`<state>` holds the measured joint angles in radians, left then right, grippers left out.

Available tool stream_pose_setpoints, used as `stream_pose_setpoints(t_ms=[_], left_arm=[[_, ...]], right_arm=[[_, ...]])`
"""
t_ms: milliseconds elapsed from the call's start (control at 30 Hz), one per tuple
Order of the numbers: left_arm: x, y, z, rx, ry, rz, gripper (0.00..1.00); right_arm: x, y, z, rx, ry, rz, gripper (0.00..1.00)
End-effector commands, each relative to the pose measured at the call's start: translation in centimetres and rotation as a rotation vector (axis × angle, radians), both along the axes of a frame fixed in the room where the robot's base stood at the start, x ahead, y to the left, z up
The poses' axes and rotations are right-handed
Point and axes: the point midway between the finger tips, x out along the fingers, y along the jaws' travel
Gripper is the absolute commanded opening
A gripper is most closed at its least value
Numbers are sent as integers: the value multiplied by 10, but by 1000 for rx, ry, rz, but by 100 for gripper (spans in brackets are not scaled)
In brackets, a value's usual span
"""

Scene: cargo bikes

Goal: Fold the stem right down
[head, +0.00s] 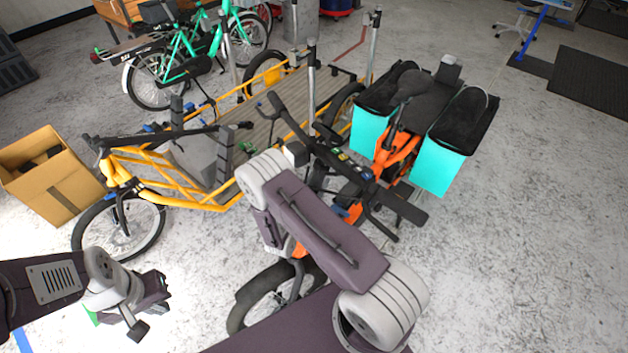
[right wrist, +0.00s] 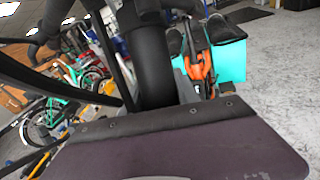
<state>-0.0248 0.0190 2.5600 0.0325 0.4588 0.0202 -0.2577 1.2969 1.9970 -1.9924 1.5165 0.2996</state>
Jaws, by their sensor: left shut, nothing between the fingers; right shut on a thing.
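The orange bike with teal bags (head: 398,150) stands at the middle right. Its black handlebar (head: 400,202) slants across the head view, with a small display at its middle. The stem below it is mostly hidden by my right arm, so its lean cannot be told there. In the right wrist view a thick black post, which looks like the stem (right wrist: 152,55), rises just beyond my right gripper (right wrist: 160,108). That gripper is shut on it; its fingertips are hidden. My left gripper (head: 136,318) is shut and empty at the lower left, apart from the bikes.
A yellow cargo bike (head: 175,180) with a flat bed stands close on the left of the orange one. A cardboard box (head: 62,195) sits at the far left. Green bikes (head: 190,60) stand behind.

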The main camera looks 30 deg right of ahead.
Motion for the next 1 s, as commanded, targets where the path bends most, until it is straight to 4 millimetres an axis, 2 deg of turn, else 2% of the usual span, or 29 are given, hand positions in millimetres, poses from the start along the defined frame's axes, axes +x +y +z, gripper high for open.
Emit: stream_pose_setpoints(t_ms=[33,133,500,1000], left_arm=[[0,0,8,0,0,0,0],[0,0,14,0,0,0,0],[0,0,23,0,0,0,0],[0,0,25,0,0,0,0]], right_arm=[[0,-5,3,35,2,-9,0],[0,-13,0,106,8,-15,0],[2,-34,-16,314,29,-34,0],[2,-39,-23,382,40,-37,0]])
